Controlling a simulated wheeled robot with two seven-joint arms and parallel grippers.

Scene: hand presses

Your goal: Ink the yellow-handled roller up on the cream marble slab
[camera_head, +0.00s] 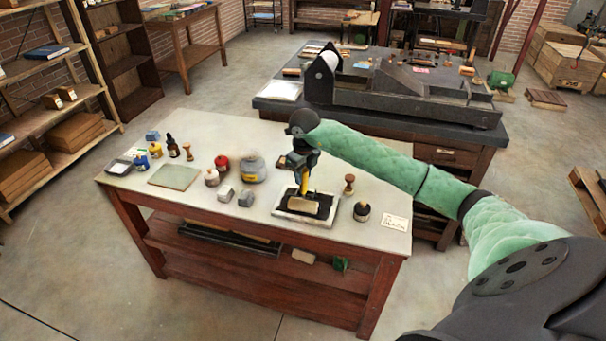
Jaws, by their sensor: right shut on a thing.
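The cream marble slab (283,213) lies near the right front of the pale-topped table, with a dark ink patch covering much of it. The yellow-handled roller (303,184) stands upright over the slab, its wide head low on the dark patch. Whether the head touches the ink is too small to tell. My right gripper (303,171) points down and is shut on the roller's yellow handle, hiding its upper part. My left gripper is out of view.
A dark round jar (361,211) and a small wooden-knobbed tool (349,185) stand right of the slab. Grey blocks (245,198), a yellow-banded tin (253,169) and a red jar (222,163) stand to its left. A green-grey plate (174,176) lies farther left. A press (400,95) stands behind.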

